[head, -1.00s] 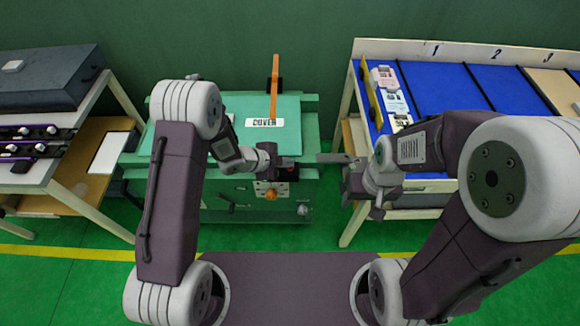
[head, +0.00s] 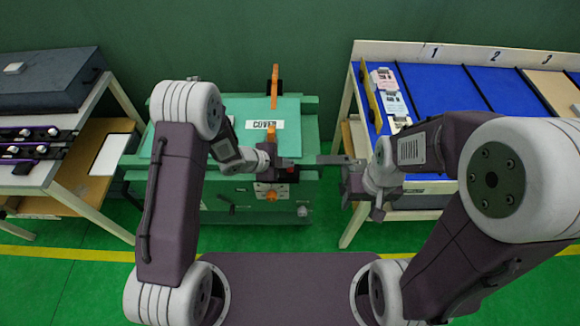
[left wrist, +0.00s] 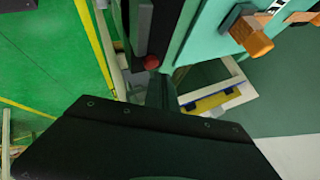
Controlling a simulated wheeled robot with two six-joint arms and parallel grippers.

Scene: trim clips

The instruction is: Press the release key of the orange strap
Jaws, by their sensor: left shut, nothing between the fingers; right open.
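The orange strap (head: 274,92) shows as two sections in the head view, one behind the COVER label and one in front of it, on the green-topped case (head: 205,205). An orange end (left wrist: 255,40) shows in the left wrist view. A red key (head: 291,170) sits on a dark block at the case's front edge; it also shows in the left wrist view (left wrist: 151,62). My left gripper (head: 288,162) is shut and empty, its tip right at the red key; whether they touch I cannot tell. My right gripper (head: 335,160) is open and empty, right of the case.
An orange knob (head: 271,195) is on the case's front. A blue-topped bench (head: 440,95) with numbered sections stands right. A shelf with a dark box (head: 45,82) stands left. Green floor is clear in front.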

